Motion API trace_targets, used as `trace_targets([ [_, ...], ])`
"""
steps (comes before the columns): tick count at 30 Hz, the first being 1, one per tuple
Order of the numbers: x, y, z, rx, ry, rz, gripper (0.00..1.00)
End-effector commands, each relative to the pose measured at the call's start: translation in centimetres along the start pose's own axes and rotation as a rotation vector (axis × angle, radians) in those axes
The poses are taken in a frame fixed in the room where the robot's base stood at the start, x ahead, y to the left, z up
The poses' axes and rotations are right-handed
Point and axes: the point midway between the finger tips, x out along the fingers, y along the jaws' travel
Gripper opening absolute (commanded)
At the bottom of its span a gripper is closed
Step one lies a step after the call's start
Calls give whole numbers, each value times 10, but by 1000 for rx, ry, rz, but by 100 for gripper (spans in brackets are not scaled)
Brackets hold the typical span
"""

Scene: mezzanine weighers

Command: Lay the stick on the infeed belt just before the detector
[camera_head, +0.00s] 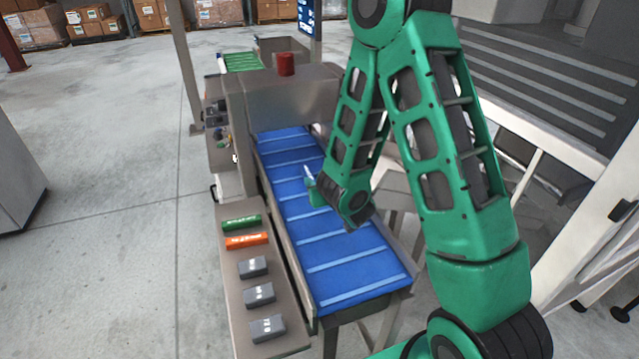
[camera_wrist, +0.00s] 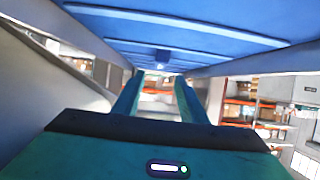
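The infeed belt (camera_head: 330,255) is blue with pale cross slats and runs into the grey metal detector housing (camera_head: 290,97). My gripper (camera_head: 311,183) is over the belt, a little in front of the detector. A small pale piece shows at its tips; I cannot tell whether it is a stick. In the wrist view, the two green fingers (camera_wrist: 161,78) stand apart with the belt (camera_wrist: 190,30) across the top; what lies between their tips is too small to read. A green stick (camera_head: 241,223) and an orange stick (camera_head: 246,240) lie on the side shelf.
Several grey blocks (camera_head: 259,294) lie on the metal side shelf (camera_head: 236,312) left of the belt. A red lamp (camera_head: 286,64) tops the detector. A white railing (camera_head: 580,245) stands at the right.

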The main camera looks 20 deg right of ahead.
Motion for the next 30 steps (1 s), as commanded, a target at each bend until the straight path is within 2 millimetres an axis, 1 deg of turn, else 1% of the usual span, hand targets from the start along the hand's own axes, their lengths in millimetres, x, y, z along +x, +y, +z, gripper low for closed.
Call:
trace_targets([
  [3,-10,-1,-1,-2,2,-2,39],
  [6,-14,0,-2,-1,3,-1,39],
  [22,-16,1,-3,1,3,1,39],
  [26,-18,6,-3,15,-20,24,39],
  [30,-26,20,0,54,-95,83,39],
])
